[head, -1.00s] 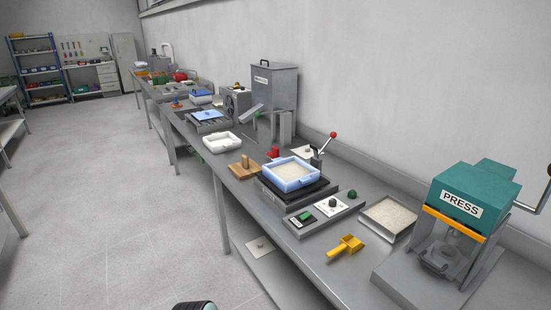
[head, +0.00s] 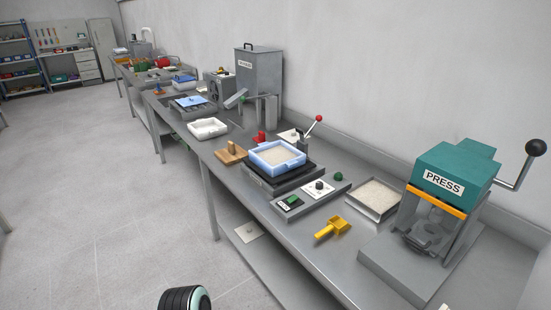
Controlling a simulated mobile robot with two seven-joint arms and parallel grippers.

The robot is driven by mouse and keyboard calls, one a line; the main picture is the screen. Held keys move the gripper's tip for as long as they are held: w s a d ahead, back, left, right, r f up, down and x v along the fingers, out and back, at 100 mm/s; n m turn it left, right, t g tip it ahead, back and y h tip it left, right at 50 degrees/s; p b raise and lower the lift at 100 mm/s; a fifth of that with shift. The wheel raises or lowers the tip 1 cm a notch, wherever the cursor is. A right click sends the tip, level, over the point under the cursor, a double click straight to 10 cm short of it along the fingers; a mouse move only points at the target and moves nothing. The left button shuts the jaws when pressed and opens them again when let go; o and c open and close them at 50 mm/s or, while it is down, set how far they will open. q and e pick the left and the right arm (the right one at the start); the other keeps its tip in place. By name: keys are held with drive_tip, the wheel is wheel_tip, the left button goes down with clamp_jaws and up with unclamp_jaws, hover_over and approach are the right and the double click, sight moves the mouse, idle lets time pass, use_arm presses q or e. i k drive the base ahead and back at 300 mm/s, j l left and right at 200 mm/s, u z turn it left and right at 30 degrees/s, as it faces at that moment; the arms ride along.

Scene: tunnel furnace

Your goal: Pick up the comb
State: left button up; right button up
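I cannot make out a comb for certain. A small wooden piece with an upright grip (head: 231,151) lies on the steel bench (head: 262,222), left of a blue tray (head: 277,155) of pale granules; whether it is the comb I cannot tell. A yellow scoop (head: 331,229) lies near the bench's front edge. Neither of my grippers shows in the head view. A dark rounded part with a mint ring at the bottom edge seems to be part of my arm.
A teal press (head: 453,174) with a side lever stands at the right. A metal tray of granules (head: 374,198) sits beside it. A white tray (head: 207,128) and a grey hopper (head: 259,72) are farther back. The floor left of the bench is clear.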

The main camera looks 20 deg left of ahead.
sight(260, 139)
drive_tip(key=i+j+z, duration=0.15)
drive_tip(key=j, duration=0.4)
drive_tip(key=i+j+z, duration=0.1)
drive_tip(key=j, duration=0.45)
drive_tip(key=j+z, duration=0.15)
drive_tip(key=j, duration=0.4)
drive_tip(key=i+j+z, duration=0.2)
drive_tip(key=j, duration=0.3)
drive_tip(key=j+z, duration=0.2)
drive_tip(key=j, duration=0.35)
drive_tip(key=j+z, duration=0.15)
drive_tip(key=j, duration=0.35)
drive_tip(key=j+z, duration=0.2)
drive_tip(key=j, duration=0.35)
drive_tip(key=k+j+z, duration=0.2)
drive_tip(key=j, duration=0.3)
drive_tip(key=j+z, duration=0.2)
drive_tip(key=j, duration=0.35)
drive_tip(key=k+j+z, duration=0.2)
drive_tip(key=j, duration=0.35)
drive_tip(key=k+j+z, duration=0.2)
drive_tip(key=j, duration=0.3)
drive_tip(key=i, duration=0.1)
